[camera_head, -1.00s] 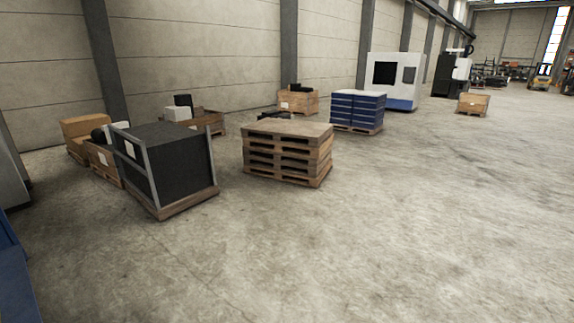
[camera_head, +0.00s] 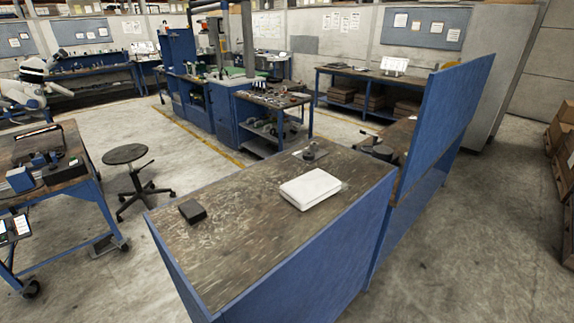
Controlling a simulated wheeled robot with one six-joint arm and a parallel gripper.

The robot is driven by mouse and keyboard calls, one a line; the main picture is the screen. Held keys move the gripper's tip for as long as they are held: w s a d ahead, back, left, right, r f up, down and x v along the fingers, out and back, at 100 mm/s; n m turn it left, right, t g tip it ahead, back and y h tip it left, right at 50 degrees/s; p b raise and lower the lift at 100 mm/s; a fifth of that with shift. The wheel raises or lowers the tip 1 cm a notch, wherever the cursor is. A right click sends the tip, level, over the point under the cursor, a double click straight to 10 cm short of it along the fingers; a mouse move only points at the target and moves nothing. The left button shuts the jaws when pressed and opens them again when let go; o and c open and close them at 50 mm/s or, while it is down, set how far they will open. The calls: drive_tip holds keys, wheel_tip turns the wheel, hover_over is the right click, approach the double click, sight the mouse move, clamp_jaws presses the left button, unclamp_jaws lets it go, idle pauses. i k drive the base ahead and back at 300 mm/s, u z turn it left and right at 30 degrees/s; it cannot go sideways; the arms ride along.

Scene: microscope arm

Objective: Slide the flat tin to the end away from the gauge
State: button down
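A wood-topped blue bench (camera_head: 240,255) stands in front of me. A small dark flat block (camera_head: 192,211) lies near its left side; it may be the flat tin, but I cannot tell for sure. A flat white rectangular item (camera_head: 310,188) lies on the right half of the top. A small dark round item on a base (camera_head: 310,153) stands at the far right end; it may be the gauge, but it is too small to tell. The dark block is well apart from both. My gripper is not in view.
A dark stool (camera_head: 125,155) stands left of the bench. A blue workbench with tools (camera_head: 65,185) is at far left. A tall blue panel (camera_head: 440,115) rises behind the right end. Floor (camera_head: 450,260) is clear at right; bare benchtop lies around the block.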

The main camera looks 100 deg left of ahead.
sight(304, 191)
drive_tip(key=u, duration=1.6)
drive_tip(key=i, duration=2.55)
drive_tip(key=u, duration=3.35)
drive_tip(key=i, duration=1.05)
